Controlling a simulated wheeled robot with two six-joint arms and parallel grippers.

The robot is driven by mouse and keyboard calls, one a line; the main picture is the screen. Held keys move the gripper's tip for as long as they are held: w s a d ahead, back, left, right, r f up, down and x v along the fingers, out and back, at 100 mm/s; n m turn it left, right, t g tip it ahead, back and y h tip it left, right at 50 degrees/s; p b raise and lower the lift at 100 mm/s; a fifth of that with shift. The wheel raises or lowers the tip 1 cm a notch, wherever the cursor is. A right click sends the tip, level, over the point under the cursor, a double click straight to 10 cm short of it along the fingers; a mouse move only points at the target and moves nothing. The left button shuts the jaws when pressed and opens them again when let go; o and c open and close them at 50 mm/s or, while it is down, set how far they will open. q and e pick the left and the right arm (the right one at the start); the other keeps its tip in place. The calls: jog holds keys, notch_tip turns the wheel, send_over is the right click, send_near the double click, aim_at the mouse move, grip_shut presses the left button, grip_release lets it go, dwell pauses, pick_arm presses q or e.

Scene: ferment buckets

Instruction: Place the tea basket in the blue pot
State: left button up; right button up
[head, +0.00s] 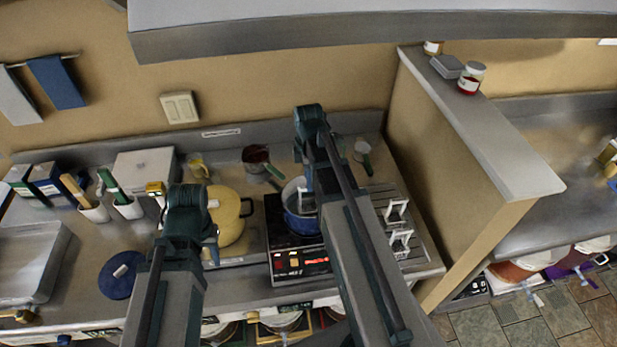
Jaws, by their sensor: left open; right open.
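The blue pot (292,222) stands on a black induction cooker with a lit red display. A pale upright handle-like frame (306,203) shows at the pot's opening. It may be the tea basket's handle, but its lower part is hidden and my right arm covers part of the pot. Two similar pale handle-like frames (397,209) stand on the slatted rack to the right. My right gripper (305,183) is open, just above the pot; I cannot tell if it touches the frame. My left gripper (212,244) is open and empty-looking beside the yellow pot, partly hidden by its own wrist.
The yellow pot (230,222) stands left of the cooker (300,263). A dark blue round lid (122,275) lies on the counter. White cups with utensils (128,208) and a brown saucepan (257,160) stand farther back. A partition wall (440,150) bounds the right side.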

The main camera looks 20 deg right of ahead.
pick_arm(q)
notch_tip(320, 180, up, 4)
jog(key=p, duration=0.3)
pick_arm(e)
notch_tip(320, 180, up, 4)
jog(key=s+a+m, duration=0.5)
jog(key=s+a, duration=0.2)
jog(key=a, duration=0.3)
jog(key=s+a+m+h, duration=0.1)
jog(key=s+a+m, duration=0.5)
jog(key=a, duration=0.5)
jog(key=shift+s+a, duration=0.2)
jog(key=shift+s, duration=0.25)
pick_arm(q)
notch_tip(320, 180, down, 21)
jog(key=b, duration=2)
jog(key=shift+r+b, duration=0.15)
jog(key=shift+b, duration=0.25)
pick_arm(e)
notch_tip(320, 180, down, 21)
jog(key=shift+r, duration=0.2)
